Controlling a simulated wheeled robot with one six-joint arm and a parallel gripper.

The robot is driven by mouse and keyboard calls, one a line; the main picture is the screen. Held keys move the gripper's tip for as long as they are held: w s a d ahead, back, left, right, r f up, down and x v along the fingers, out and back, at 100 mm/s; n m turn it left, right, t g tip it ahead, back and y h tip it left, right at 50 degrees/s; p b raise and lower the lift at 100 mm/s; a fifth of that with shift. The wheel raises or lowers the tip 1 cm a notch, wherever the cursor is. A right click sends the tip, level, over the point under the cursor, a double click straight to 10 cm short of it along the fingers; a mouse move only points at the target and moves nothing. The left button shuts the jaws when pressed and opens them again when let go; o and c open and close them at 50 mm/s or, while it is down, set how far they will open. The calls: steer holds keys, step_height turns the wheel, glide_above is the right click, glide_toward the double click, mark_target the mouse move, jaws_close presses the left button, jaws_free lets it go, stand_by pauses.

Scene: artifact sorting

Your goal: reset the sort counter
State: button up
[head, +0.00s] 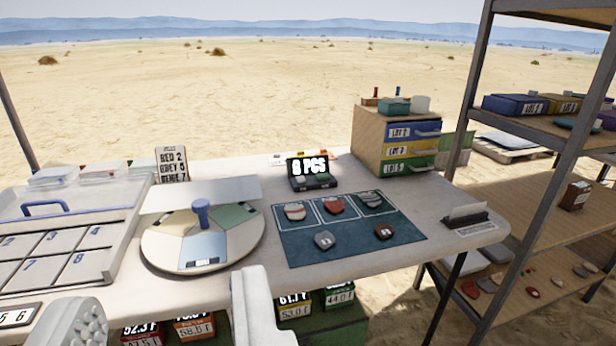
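The sort counter (312,183) is a small dark box with a raised black display, standing at the back middle of the table. Its display seems to read "8 PCS" in white. Any buttons on it are too small to make out. My gripper (165,300) shows as two pale fingers at the lower left edge of the view, spread wide apart with nothing between them. It is nearer to me than the counter, lower and to the left, and does not touch it.
A round sorting wheel (165,245) with a blue knob stands left of the counter. A dark teal mat (290,247) with several sherds lies in front of it. A drawer box (366,140) stands behind right. A compartment tray (120,262) fills the left. Metal shelving (484,60) stands right.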

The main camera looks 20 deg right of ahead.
steer(key=shift+c, duration=0.3)
jaws_close()
stand_by(1.3)
